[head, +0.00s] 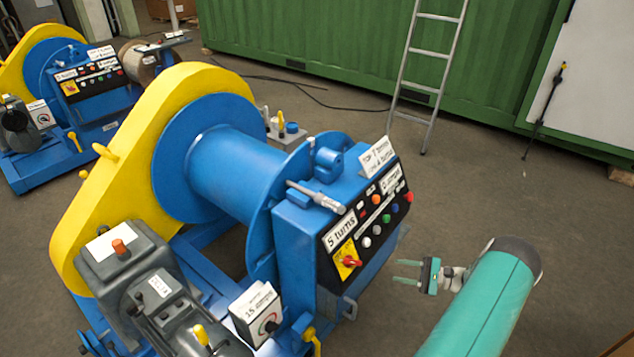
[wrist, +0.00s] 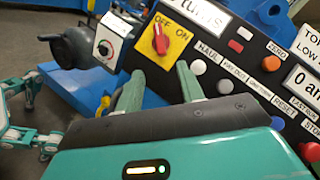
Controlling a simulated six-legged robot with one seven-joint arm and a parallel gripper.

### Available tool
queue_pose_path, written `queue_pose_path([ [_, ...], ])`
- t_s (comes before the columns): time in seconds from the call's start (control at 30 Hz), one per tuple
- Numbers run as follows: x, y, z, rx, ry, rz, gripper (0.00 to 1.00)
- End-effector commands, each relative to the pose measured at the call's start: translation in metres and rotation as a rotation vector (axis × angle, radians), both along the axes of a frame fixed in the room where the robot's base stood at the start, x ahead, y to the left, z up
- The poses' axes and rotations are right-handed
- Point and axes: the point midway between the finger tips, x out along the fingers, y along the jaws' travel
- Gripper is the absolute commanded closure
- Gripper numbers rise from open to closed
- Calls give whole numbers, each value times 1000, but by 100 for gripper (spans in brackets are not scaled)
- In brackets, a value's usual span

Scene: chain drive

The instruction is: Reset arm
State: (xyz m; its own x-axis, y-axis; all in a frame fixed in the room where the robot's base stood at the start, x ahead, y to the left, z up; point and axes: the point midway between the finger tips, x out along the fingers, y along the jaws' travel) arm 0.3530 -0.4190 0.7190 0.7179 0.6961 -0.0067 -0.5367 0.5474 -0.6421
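My gripper (head: 408,272) is at the right of the blue winch in the head view, its two fingers apart with nothing between them. It points left at the winch's control panel and is clear of it. In the wrist view the gripper (wrist: 160,92) shows two green fingers spread in front of the panel. The panel (head: 370,222) carries a red rotary switch (head: 350,261) on a yellow OFF/ON plate, several coloured buttons and a "5 turns" label (head: 341,233). The red switch also shows in the wrist view (wrist: 160,40), just above and between the fingertips.
The winch has a blue drum (head: 235,170) and a yellow chain guard (head: 130,150). A dial box (head: 262,318) stands at its front. A second winch (head: 80,90) is at the far left. A ladder (head: 428,70) leans on the green container (head: 300,35). Floor right of the panel is open.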

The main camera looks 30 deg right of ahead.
Motion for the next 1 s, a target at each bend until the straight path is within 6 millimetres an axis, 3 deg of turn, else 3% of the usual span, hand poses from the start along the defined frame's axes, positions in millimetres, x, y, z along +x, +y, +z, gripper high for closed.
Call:
queue_pose_path([
  [0.23,5,3,6,-14,7,18,62],
  [0.37,23,17,32,-76,42,96,62],
  [0.7,79,99,135,-391,174,412,62],
  [1.0,93,186,216,-712,228,636,62],
])
